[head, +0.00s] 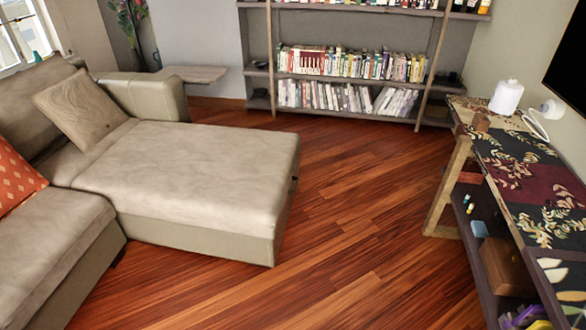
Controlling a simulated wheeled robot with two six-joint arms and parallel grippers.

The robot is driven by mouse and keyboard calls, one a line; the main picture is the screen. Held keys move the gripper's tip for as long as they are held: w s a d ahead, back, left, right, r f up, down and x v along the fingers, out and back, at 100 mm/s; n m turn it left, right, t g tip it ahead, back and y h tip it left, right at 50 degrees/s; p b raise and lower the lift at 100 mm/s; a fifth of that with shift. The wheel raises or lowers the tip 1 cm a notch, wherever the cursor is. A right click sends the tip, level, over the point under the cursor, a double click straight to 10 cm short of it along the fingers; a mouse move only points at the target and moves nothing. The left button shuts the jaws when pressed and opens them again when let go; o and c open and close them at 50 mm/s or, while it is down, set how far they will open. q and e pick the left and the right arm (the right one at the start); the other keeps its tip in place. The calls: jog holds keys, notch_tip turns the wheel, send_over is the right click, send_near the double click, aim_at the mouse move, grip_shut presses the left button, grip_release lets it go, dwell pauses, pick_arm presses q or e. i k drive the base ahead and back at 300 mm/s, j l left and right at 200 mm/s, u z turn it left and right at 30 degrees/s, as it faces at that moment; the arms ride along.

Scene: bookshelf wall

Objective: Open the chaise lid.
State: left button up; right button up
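The chaise (230,222) is the beige section of the sofa on the left of the head view. Its padded lid (190,170) lies flat and closed on the base. Neither of my grippers is in the head view.
A patterned console table (520,185) with items on its lower shelf stands at the right. A bookshelf (345,72) fills the back wall. Cushions (80,112) lie on the sofa. The wooden floor (350,230) between chaise and console is clear.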

aim_at(270, 233)
jog(key=i+l+u, duration=0.1)
jog(key=l, duration=0.3)
jog(key=i+l, duration=0.25)
jog(key=i, duration=0.15)
jog(key=i+l+z, duration=0.15)
jog(key=i+l, duration=0.3)
jog(key=i, duration=0.3)
